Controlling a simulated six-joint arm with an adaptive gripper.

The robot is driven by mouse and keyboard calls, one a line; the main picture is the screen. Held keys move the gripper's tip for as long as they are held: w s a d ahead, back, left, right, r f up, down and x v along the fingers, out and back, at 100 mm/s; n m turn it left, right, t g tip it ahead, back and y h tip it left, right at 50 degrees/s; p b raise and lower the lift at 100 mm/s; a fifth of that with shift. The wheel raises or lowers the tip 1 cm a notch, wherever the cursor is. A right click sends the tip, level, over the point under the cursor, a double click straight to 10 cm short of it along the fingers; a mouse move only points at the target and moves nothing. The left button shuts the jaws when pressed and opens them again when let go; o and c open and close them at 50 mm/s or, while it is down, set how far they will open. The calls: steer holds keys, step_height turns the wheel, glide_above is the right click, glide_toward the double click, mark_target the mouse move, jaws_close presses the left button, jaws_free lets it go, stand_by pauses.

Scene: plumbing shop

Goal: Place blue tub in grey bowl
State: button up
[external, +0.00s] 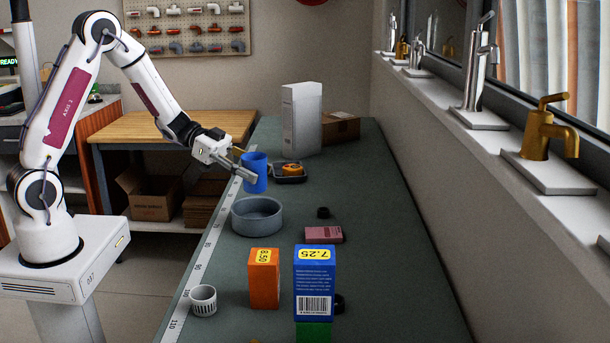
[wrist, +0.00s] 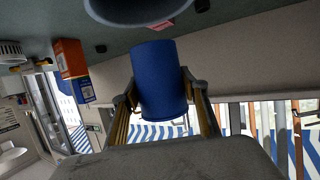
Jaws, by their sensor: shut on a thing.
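The blue tub (external: 254,173) is a plain blue cylinder. My gripper (external: 246,176) is shut on it, with a finger on either side, and the tub also fills the middle of the wrist view (wrist: 160,82). In the external view the tub appears just behind the grey bowl. I cannot tell for sure whether its base touches the counter. The grey bowl (external: 257,229) is round and wide, and sits on the counter near its left edge. Its rim also shows at the top of the wrist view (wrist: 137,20).
A black tray (external: 289,179) with an orange thing lies right behind the tub. A white box (external: 301,119) and cardboard box stand farther back. An orange box (external: 264,278), blue box (external: 314,275), pink box (external: 323,235) and white slotted cup (external: 203,300) stand nearer. The counter's right side is clear.

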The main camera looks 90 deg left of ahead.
mark_target(255, 190)
steer(key=shift+f, duration=2.9)
steer(key=shift+f, duration=2.1)
steer(key=shift+f, duration=0.15)
steer(key=o, duration=0.9)
steer(key=shift+v, duration=6.05)
steer(key=shift+w, duration=0.15)
